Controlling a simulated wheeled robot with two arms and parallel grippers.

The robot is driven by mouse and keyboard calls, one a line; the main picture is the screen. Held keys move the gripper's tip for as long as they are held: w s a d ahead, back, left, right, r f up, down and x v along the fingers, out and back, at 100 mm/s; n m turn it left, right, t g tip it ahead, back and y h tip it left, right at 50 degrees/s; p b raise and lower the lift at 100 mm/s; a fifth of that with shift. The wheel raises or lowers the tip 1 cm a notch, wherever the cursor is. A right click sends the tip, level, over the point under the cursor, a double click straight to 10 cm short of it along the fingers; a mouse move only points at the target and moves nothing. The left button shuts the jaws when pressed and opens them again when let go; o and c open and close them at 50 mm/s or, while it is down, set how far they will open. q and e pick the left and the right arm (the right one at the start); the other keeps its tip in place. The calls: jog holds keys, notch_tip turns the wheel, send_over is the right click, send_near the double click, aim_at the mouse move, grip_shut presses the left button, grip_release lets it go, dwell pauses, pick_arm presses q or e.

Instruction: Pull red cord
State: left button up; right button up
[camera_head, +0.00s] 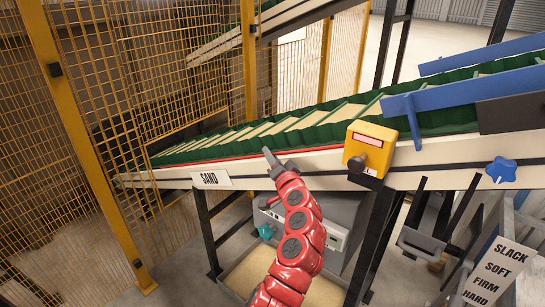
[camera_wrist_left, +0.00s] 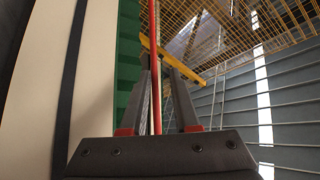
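The red cord (camera_head: 228,159) runs along the near edge of the sloping conveyor, just above its pale side rail. My left gripper (camera_head: 268,153) reaches up to the cord from the front, left of the yellow box. In the left wrist view the cord (camera_wrist_left: 152,28) runs lengthwise through the picture and passes between the two dark fingers of my left gripper (camera_wrist_left: 158,62). The fingers stand apart with a gap on the cord's right, so the gripper looks open around it. Its tips are small in the head view. My right gripper is in neither view.
The green conveyor belt (camera_head: 300,124) slopes up to the right behind the cord. A yellow box (camera_head: 370,148) and a blue star knob (camera_head: 501,170) sit on the rail to the right. A SAND label (camera_head: 211,180) and yellow mesh fence (camera_head: 95,80) are left.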

pick_arm(q)
jog(key=shift+a+r, duration=0.15)
jog(key=shift+s, duration=0.1)
jog(key=b+v, duration=0.5)
jog(key=v, duration=1.2)
jog(key=shift+s, duration=0.1)
